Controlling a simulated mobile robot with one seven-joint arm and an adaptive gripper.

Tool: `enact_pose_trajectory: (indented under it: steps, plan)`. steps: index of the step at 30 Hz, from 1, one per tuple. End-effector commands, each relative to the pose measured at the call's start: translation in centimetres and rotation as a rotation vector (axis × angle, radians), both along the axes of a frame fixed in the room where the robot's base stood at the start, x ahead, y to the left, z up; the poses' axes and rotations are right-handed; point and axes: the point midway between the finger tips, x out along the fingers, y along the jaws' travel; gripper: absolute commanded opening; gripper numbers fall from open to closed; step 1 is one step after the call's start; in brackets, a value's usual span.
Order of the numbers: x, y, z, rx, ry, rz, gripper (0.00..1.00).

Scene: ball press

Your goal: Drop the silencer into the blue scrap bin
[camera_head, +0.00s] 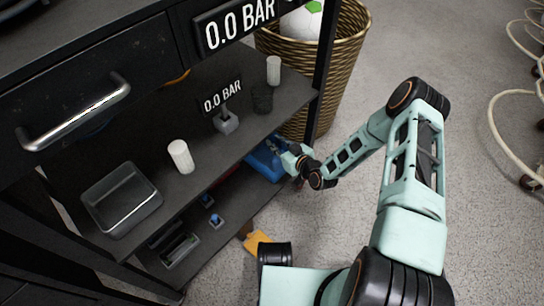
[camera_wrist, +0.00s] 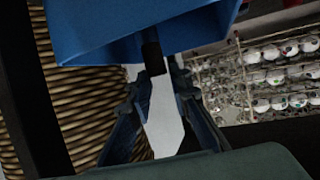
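The blue scrap bin (camera_head: 262,160) sits at the right front end of the lower shelf, and its blue wall fills the upper part of the wrist view (camera_wrist: 110,35). My gripper (camera_head: 287,158) is right at the bin's right side in the head view. In the wrist view its fingers (camera_wrist: 158,75) draw in toward each other. A small dark piece, apparently the silencer (camera_wrist: 153,58), shows between the tips and overlaps the bin's wall. Its contact with the fingers is hard to see. The bin's inside is mostly hidden.
The upper shelf holds a grey tray (camera_head: 122,200), white cylinders (camera_head: 181,157), a dark cup (camera_head: 262,98) and a gauge display (camera_head: 222,97). A wicker basket (camera_head: 345,70) stands behind the shelf's right post. A crate of small balls (camera_wrist: 270,75) shows in the wrist view.

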Motion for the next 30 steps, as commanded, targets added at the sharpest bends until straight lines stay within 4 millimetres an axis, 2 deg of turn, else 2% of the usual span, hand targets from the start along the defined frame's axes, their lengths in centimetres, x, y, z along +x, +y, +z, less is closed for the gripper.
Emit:
enact_pose_trajectory:
  steps: [1,3,4,15,20,30]
  plan:
    - [0.0,0.0,0.0,0.0,0.0,0.0,0.26]
    - [0.0,0.0,0.0,0.0,0.0,0.0,0.34]
    - [0.0,0.0,0.0,0.0,0.0,0.0,0.34]
    - [-0.5,-0.4,0.3,-0.001,0.0,0.0,0.34]
    - [-2.2,-1.7,1.2,0.0,0.001,-0.001,0.34]
    - [-7.2,-5.5,3.7,0.0,0.001,-0.001,0.34]
